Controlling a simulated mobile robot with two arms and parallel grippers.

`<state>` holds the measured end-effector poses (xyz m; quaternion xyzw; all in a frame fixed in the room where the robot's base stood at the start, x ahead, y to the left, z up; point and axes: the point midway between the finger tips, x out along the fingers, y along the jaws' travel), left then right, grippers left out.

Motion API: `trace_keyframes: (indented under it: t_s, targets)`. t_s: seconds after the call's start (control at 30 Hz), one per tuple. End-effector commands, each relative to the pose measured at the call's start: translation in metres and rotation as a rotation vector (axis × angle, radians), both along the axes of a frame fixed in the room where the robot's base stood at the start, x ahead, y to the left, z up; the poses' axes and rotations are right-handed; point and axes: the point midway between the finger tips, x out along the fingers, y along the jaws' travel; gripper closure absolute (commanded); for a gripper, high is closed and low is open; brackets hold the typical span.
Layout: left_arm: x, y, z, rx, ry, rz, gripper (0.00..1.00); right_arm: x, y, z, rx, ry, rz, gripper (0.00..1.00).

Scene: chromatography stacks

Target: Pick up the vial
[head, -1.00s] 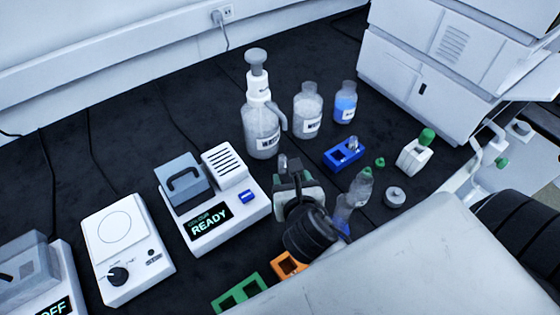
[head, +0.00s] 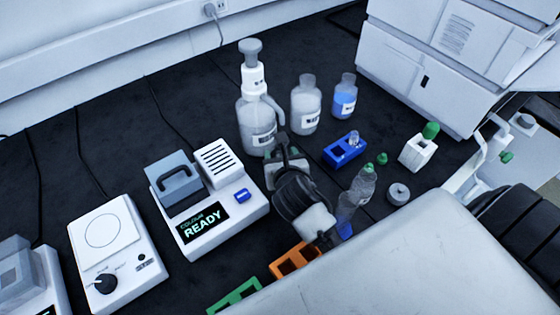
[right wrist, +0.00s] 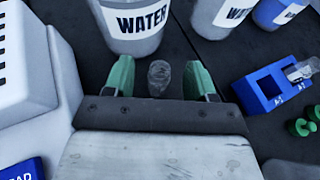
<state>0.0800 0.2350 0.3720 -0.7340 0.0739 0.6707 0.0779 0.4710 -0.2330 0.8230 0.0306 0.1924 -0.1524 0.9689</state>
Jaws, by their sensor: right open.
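A small clear vial (right wrist: 158,76) stands on the dark bench between the two green fingers of my right gripper (right wrist: 159,80) in the right wrist view. The fingers are open, one on each side, with gaps between them and the glass. In the head view my right gripper (head: 286,150) is low over the bench, in front of the large water bottle, and I cannot make out this vial there. Another clear vial (head: 354,138) sits in a blue rack (head: 336,155); it also shows in the right wrist view (right wrist: 303,69). My left gripper is not in view.
A water wash bottle (head: 256,120) stands just beyond the gripper. The READY device (head: 225,222) is close on its left. A clear bottle (head: 364,185), small green caps (head: 382,158) and a grey round piece (head: 398,194) lie to the right. Orange (head: 296,258) and green racks are nearer.

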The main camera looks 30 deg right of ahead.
Motion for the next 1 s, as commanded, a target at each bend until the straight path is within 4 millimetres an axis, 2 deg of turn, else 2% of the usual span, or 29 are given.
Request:
trace_keyframes:
  t_s: [0.13,0.37,0.7,0.83,0.87,1.0]
  targets:
    - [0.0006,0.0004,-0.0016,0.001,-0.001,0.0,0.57,0.0126,-0.004,-0.0057,-0.001,-0.001,0.001,0.44]
    - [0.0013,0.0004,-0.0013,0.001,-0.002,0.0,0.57,0.0136,-0.0043,-0.0062,-0.001,0.0,0.001,0.44]
    - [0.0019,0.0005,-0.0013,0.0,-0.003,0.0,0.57,0.0133,-0.0042,-0.0063,-0.001,0.0,0.001,0.94]
    - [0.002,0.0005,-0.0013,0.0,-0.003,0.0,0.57,0.0133,-0.0042,-0.0062,-0.001,0.0,0.001,0.96]
    - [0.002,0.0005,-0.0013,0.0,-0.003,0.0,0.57,0.0133,-0.0042,-0.0063,-0.001,0.0,0.001,0.99]
    - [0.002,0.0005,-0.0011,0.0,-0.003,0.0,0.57,0.0133,-0.0042,-0.0061,-0.001,0.0,0.001,1.0]
